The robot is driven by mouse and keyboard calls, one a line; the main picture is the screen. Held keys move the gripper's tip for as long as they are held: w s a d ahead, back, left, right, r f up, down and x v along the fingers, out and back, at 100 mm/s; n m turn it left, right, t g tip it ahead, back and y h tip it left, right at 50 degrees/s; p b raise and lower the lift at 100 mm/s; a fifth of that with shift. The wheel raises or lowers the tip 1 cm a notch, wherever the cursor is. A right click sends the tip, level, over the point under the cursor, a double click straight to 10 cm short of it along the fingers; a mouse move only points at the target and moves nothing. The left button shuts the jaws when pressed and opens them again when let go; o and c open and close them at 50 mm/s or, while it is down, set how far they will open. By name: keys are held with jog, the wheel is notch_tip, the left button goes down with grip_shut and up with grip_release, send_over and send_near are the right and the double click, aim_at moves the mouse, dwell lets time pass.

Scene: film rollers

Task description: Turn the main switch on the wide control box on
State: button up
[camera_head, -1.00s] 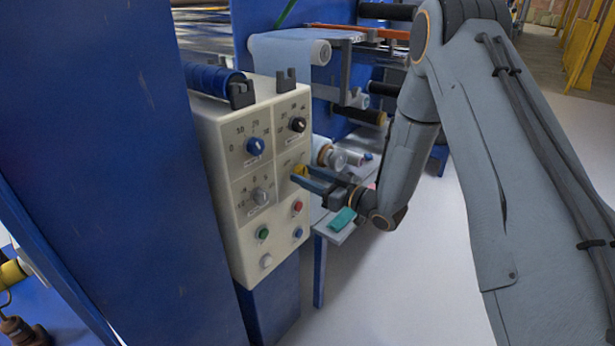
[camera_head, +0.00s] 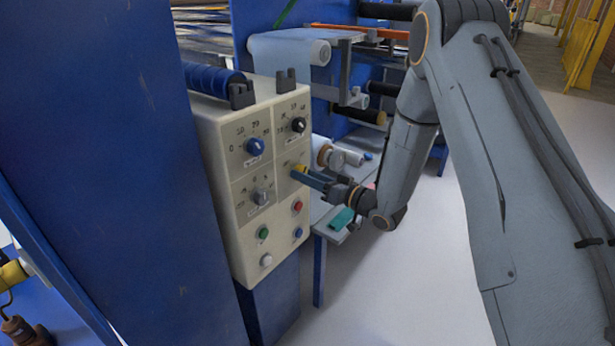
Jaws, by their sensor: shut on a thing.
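The wide control box (camera_head: 240,262) is a cream panel with several knobs and buttons, mounted at the left of the middle. A yellow knob (camera_head: 300,168), which I take to be the main switch, is on its right half, below the black knob (camera_head: 298,125). My gripper (camera_head: 302,173) reaches it from the right and is shut on it. The fingers cover most of the knob, so its pointer is hidden. The labels around it are too small to read.
A blue knob (camera_head: 255,146), a grey knob (camera_head: 261,197), and red (camera_head: 297,206), green (camera_head: 263,232), blue (camera_head: 298,232) and white (camera_head: 266,260) buttons sit close by. A blue machine wall (camera_head: 120,170) stands left. A small table (camera_head: 322,228) is behind my gripper. Open floor lies right.

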jog(key=shift+s+f, duration=0.1)
jog(key=shift+f, duration=0.1)
jog(key=o, duration=1)
jog(key=shift+r, duration=0.1)
jog(key=shift+o, duration=0.2)
jog(key=b+v, duration=0.1)
jog(key=v, duration=0.6)
jog(key=shift+s+d+b, duration=0.25)
jog(key=shift+d+b, duration=0.05)
jog(key=shift+d, duration=0.05)
